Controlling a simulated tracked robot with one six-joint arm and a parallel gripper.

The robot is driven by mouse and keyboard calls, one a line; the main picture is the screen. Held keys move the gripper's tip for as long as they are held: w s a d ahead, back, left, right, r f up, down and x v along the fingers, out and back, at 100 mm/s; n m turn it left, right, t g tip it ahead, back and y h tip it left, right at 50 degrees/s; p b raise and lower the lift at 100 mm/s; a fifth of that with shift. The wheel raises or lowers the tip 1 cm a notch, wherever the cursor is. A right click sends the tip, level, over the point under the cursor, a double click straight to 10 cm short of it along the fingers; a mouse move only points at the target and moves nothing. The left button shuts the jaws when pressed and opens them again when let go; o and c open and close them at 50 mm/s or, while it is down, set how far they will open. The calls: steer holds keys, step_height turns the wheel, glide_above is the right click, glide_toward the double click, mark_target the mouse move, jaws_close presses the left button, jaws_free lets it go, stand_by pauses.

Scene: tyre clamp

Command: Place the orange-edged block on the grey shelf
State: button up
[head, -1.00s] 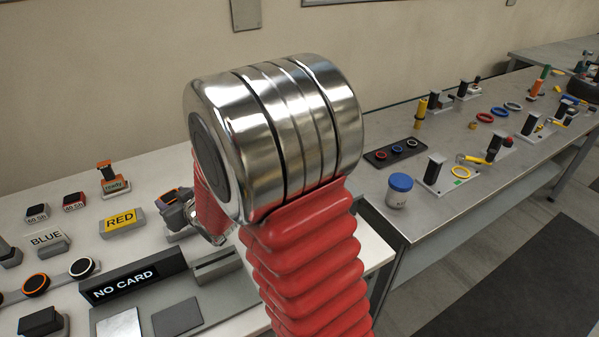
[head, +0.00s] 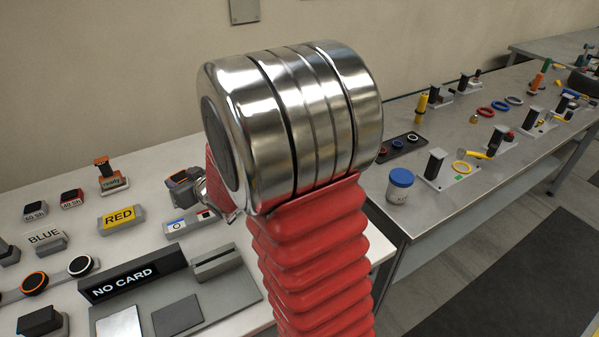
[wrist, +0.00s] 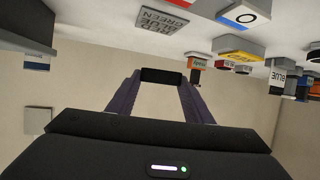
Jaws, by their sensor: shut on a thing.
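My gripper (head: 184,190) shows in the head view just left of my large metal wrist joint, above the white table. It is partly hidden by my arm. A dark block with orange edges (head: 192,174) is at its end. In the wrist view my gripper (wrist: 162,80) has its two fingers on either side of a dark block face (wrist: 162,75), held clear of the table. The orange edge cannot be made out there. I cannot tell with certainty which thing is the grey shelf.
The white table holds a NO CARD display (head: 133,274), a grey slotted block (head: 214,262), a yellow RED block (head: 121,219), a BLUE block (head: 47,240) and an orange-topped ready stand (head: 111,176). A blue-lidded jar (head: 399,186) stands on the metal bench at right.

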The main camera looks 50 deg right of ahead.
steer(key=s+d+r+m+h, duration=0.1)
steer(key=s+d+r, duration=0.2)
steer(key=s+d, duration=0.2)
steer(key=s+d+r+m+h, duration=0.1)
steer(key=s+d+r, duration=0.2)
steer(key=d, duration=0.9)
steer(key=s+d+r+m+h, duration=0.1)
steer(key=s+d+r, duration=0.2)
steer(key=s+d, duration=0.6)
steer(key=shift+s+d+r+g+h, duration=0.2)
steer(key=shift+r+g+h, duration=0.1)
steer(key=shift+g, duration=0.1)
steer(key=shift+f, duration=3.1)
steer(key=shift+f, duration=0.1)
steer(key=shift+f, duration=1.8)
steer(key=shift+f, duration=0.35)
